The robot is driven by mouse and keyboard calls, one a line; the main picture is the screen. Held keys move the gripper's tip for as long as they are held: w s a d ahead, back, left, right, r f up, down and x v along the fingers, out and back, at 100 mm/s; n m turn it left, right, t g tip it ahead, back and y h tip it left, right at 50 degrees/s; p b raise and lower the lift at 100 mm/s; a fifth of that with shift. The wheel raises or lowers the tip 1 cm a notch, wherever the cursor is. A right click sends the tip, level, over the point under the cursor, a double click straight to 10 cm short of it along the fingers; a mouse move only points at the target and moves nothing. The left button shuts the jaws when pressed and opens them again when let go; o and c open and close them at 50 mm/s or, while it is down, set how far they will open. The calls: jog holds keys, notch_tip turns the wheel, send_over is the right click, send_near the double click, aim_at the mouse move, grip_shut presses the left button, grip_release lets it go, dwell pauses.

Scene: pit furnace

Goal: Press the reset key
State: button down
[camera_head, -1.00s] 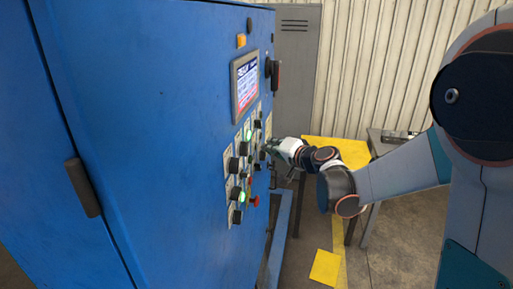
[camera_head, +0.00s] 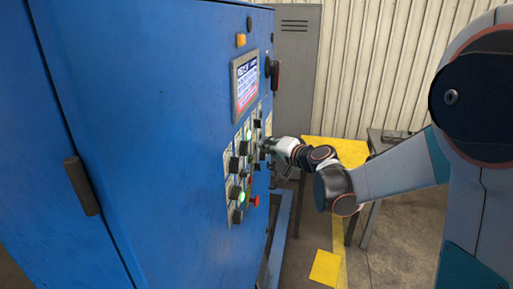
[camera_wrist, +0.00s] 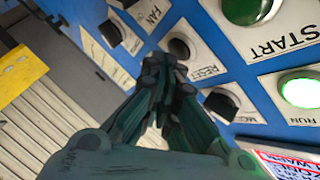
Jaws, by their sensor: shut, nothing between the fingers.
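The reset key (camera_wrist: 181,46) is a dark round button above the RESET label in the wrist view. My gripper (camera_wrist: 164,62) is shut and empty, its fingertips right beside the key and overlapping its lower left edge in this view. I cannot tell if they touch it. In the head view my gripper (camera_head: 267,147) is at the right side of the control panel, close to its face. The key is too small to make out there.
Around the key are a green START button (camera_wrist: 247,8), a lit RUN lamp (camera_wrist: 302,90) and a black knob (camera_wrist: 222,100). The blue cabinet (camera_head: 150,120) carries a screen (camera_head: 245,82) and a red button (camera_head: 254,201). A yellow-topped table (camera_head: 335,151) stands behind my arm.

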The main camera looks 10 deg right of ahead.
jog(key=shift+w+a, duration=0.2)
jog(key=shift+a, duration=0.25)
dwell(0.6)
jog(key=shift+d, duration=0.1)
dwell(0.3)
jog(key=shift+s+d, duration=0.35)
jog(key=shift+d, duration=0.35)
jog(key=d, duration=0.1)
jog(key=s+d, duration=0.1)
jog(key=d, duration=0.1)
jog(key=s+d+b, duration=0.1)
jog(key=shift+d, duration=0.3)
dwell(0.6)
